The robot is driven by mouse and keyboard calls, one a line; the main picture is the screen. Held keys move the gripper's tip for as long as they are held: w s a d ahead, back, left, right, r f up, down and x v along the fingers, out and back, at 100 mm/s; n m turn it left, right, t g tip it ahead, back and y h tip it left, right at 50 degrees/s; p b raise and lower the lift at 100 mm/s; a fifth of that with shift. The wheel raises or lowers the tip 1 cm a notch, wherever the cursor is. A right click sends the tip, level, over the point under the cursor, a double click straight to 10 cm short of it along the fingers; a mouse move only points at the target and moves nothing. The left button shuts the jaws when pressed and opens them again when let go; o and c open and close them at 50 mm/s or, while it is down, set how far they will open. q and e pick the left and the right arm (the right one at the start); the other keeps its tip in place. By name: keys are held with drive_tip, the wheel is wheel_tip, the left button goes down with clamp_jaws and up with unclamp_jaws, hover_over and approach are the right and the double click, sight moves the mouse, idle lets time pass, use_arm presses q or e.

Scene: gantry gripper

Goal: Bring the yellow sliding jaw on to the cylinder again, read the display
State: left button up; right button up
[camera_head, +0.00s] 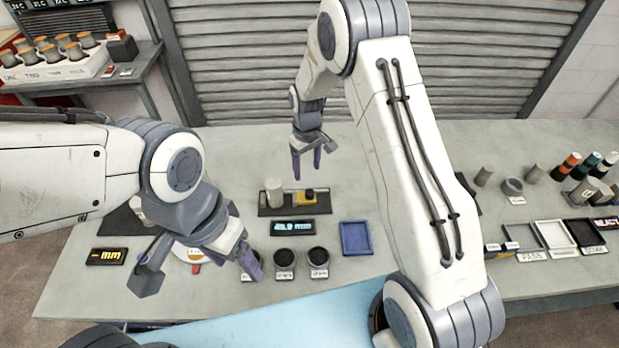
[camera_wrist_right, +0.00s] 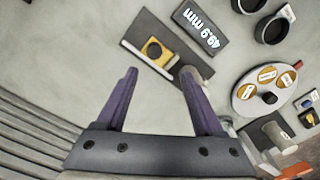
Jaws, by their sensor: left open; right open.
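The yellow sliding jaw (camera_head: 303,198) with a black knob sits on the dark gauge rail (camera_head: 290,209); it also shows in the right wrist view (camera_wrist_right: 153,60). The grey cylinder (camera_head: 273,192) stands upright on the rail, left of the jaw; whether they touch I cannot tell. The display (camera_head: 293,228) in front of the rail reads 49.9 mm in the right wrist view (camera_wrist_right: 201,27). My right gripper (camera_head: 306,165) is open and empty, above and behind the rail, fingers pointing down. My left gripper (camera_head: 203,274) is open and empty at the front left.
Dark round cups (camera_head: 318,260) stand in front of the display, with a blue tray (camera_head: 355,238) to their right. A white round dish (camera_wrist_right: 266,90) shows in the right wrist view. Trays (camera_head: 553,235) and several cylinders stand at the right.

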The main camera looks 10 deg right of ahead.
sight(310, 192)
drive_tip(key=f+p, duration=0.1)
drive_tip(key=f, duration=0.2)
drive_tip(key=f+p, duration=0.1)
drive_tip(key=f, duration=0.3)
drive_tip(key=d+f+p, duration=0.1)
drive_tip(key=f, duration=0.3)
drive_tip(key=shift+w+f, duration=0.2)
drive_tip(key=shift+w, duration=0.15)
clamp_jaws()
idle(1.0)
